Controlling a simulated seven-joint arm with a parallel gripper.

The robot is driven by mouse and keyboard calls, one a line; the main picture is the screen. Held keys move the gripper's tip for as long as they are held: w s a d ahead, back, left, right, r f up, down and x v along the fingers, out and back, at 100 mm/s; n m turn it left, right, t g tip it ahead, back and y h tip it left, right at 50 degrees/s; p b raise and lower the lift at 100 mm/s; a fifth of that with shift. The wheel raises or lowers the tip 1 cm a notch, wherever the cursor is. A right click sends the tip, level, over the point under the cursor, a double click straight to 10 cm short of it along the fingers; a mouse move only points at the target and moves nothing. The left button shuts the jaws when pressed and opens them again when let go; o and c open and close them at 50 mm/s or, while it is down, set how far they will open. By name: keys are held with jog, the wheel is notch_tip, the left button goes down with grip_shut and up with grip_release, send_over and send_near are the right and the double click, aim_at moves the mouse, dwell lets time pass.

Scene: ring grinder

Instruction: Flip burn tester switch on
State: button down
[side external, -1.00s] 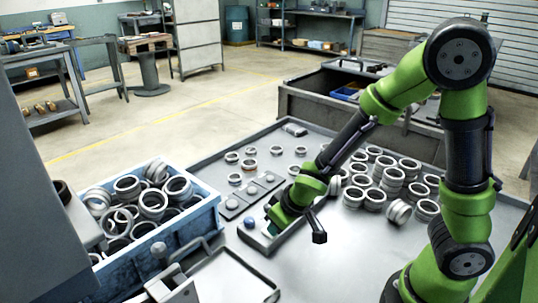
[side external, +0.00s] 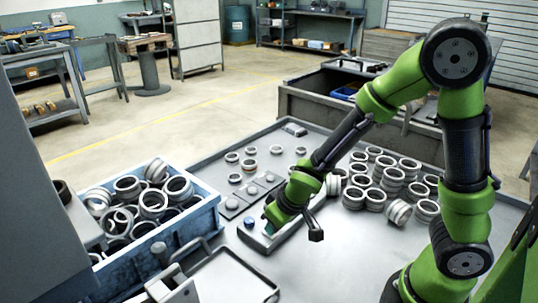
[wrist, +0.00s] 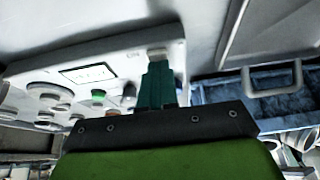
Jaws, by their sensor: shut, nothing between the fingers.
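The burn tester is a pale grey control box (side external: 258,238) on the bench, with a blue knob (side external: 249,222) on its left end. A small pale switch (wrist: 157,53) sits near the panel edge, beside faint lettering that looks like "ON". My gripper (wrist: 158,66) is shut and empty, its teal fingertips right at the switch. I cannot tell whether they touch it. In the side view my gripper (side external: 268,229) is low over the box, its fingers partly hidden.
A blue crate (side external: 165,246) full of metal rings stands to the left. Several loose and stacked rings (side external: 392,177) lie on the bench to the right and behind. A tray with a handle (side external: 235,274) lies in front. A flat plate with round knobs (side external: 250,195) lies behind the box.

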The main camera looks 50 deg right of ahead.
jog(key=s+d+r+m+t+y, duration=0.1)
jog(key=s+r+m, duration=0.1)
jog(key=s+r, duration=0.4)
jog(key=s+d+r+m+t+y, duration=0.1)
jog(key=s+r, duration=0.5)
jog(key=r, duration=0.8)
jog(key=shift+d+m, duration=0.15)
jog(key=shift+m, duration=0.35)
